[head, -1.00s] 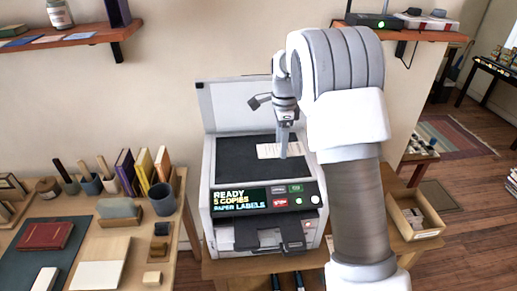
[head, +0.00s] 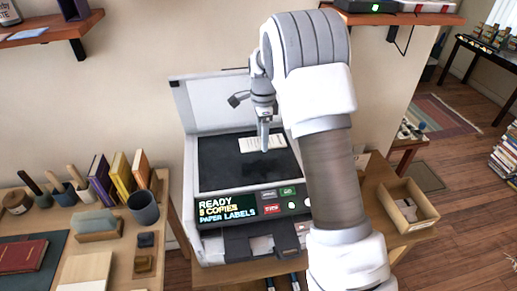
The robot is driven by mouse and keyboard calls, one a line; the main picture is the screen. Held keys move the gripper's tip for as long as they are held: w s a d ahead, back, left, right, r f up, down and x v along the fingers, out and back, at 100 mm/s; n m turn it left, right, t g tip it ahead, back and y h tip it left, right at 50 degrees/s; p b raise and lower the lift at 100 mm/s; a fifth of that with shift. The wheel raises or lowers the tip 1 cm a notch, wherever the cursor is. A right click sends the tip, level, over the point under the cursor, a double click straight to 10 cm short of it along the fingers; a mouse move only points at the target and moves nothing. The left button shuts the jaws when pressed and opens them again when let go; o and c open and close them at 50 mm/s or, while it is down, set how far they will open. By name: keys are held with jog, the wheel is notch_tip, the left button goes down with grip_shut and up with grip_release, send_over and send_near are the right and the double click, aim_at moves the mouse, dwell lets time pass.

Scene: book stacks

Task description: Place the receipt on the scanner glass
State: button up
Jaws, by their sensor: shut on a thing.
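The scanner (head: 212,243) stands on a wooden stand with its pale lid (head: 208,104) raised against the wall. Its dark glass (head: 225,168) faces up. The receipt (head: 251,145), a small white printed slip, is at the right rear part of the glass. My gripper (head: 264,148) points down over the glass and is shut on the receipt. The fingers hide part of the slip. I cannot tell whether the receipt touches the glass or is held just above it.
The scanner's front panel (head: 240,206) reads ready, 5 copies, paper labels. A desk with books (head: 123,178), a dark cup (head: 143,207) and blocks is on the left. An open box (head: 408,209) is on the right. Shelves (head: 45,38) are on the wall above.

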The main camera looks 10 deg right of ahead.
aim_at(262, 156)
jog(key=shift+f, duration=2.5)
jog(key=shift+f, duration=0.15)
jog(key=o, duration=1.4)
